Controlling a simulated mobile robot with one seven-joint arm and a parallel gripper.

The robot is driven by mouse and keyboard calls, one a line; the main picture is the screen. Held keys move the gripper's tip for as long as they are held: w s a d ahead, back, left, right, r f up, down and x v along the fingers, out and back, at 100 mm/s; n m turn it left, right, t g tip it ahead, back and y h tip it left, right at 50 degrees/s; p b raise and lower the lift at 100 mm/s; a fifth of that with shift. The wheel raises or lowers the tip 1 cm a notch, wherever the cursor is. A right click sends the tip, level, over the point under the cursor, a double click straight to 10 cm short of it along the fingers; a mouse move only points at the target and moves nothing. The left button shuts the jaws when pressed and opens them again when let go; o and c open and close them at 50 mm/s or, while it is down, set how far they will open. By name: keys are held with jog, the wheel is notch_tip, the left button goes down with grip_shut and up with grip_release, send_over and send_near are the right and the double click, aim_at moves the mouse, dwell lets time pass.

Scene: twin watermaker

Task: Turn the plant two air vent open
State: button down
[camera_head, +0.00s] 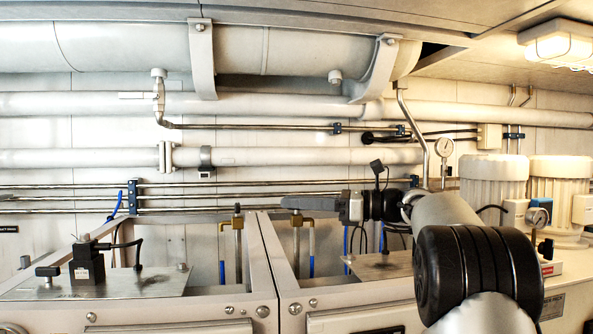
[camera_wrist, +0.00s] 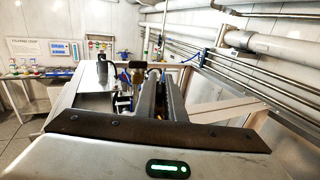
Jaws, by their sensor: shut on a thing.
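Two brass air vents stand on upright pipes behind the steel cabinets in the head view. The left vent (camera_head: 237,223) is free. The right vent (camera_head: 298,222), taken as plant two's, is directly under my gripper (camera_head: 290,203). My gripper reaches in from the right, level, with its fingers at the top of that vent. The jaws are shut on its handle, which the fingers hide, so its angle cannot be told. In the wrist view my gripper (camera_wrist: 161,80) points away, and a brass fitting (camera_wrist: 137,76) shows just left of the fingertips.
A steel cabinet top with a black device (camera_head: 87,262) lies at left. Horizontal pipes (camera_head: 80,157) run along the wall behind. A workbench (camera_wrist: 30,78) is far left in the wrist view.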

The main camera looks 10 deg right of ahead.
jog(key=shift+w+d+n+g+y, duration=0.1)
jog(key=shift+n+g+y, duration=0.3)
jog(key=shift+n+g, duration=0.45)
jog(key=shift+f+n+g, duration=0.1)
jog(key=shift+n+g, duration=0.45)
jog(key=shift+g, duration=1)
jog(key=c, duration=1.8)
grip_release()
jog(key=shift+a, duration=0.2)
jog(key=shift+c, duration=0.2)
